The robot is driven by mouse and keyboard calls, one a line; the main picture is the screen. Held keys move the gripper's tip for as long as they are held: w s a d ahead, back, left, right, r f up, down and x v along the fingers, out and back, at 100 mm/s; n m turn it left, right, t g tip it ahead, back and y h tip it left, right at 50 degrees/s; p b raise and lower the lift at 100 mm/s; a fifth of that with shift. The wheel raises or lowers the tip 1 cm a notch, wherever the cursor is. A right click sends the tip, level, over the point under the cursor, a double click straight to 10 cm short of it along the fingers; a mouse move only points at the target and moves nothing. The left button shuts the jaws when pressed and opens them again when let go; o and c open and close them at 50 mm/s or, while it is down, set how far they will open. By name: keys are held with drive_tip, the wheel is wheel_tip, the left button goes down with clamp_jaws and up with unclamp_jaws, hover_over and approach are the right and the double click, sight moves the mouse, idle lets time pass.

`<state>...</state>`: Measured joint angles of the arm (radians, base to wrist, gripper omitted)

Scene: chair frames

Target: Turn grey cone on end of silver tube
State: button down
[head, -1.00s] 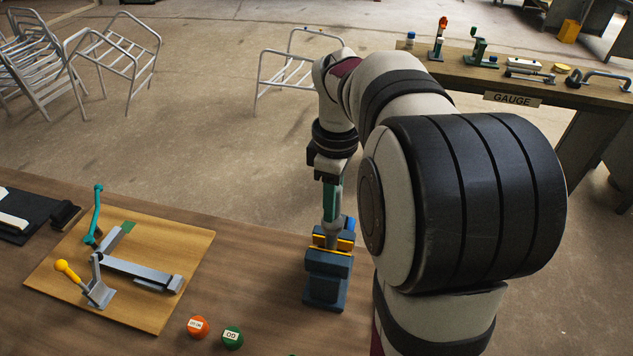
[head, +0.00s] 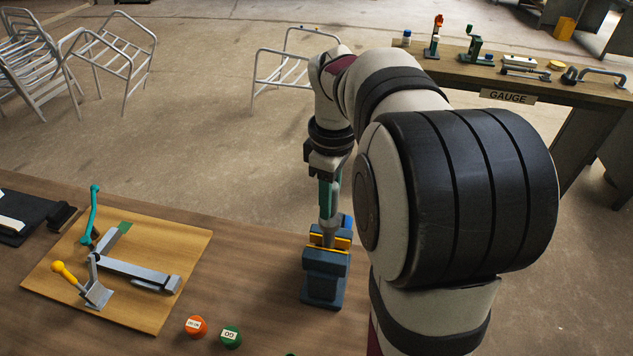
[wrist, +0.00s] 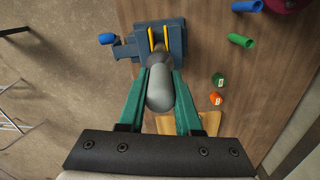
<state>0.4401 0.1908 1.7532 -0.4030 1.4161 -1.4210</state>
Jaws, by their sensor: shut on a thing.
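My gripper (wrist: 160,78) points down over a dark blue vise (head: 324,285) with yellow jaw faces. Its green fingers are shut on the paler, round-ended grey body of the grey cone piece (wrist: 160,90). The darker, wider part of this piece is at the vise jaws (wrist: 157,42), and it shows in the head view just above them (head: 328,236). The silver tube is hidden behind the cone and jaws, so I cannot tell how the cone sits on it.
A wooden board (head: 130,315) with a lever fixture lies at left on the bench. Orange (head: 195,326) and green (head: 230,336) labelled caps are near the front. Green (wrist: 241,40) and blue (wrist: 247,6) tubes lie beside the vise. A gauge table (head: 540,85) stands behind at right.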

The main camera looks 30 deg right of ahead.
drive_tip(key=shift+n, duration=0.5)
drive_tip(key=m, duration=0.8)
drive_tip(key=shift+d, duration=0.1)
drive_tip(key=shift+r, duration=3.55)
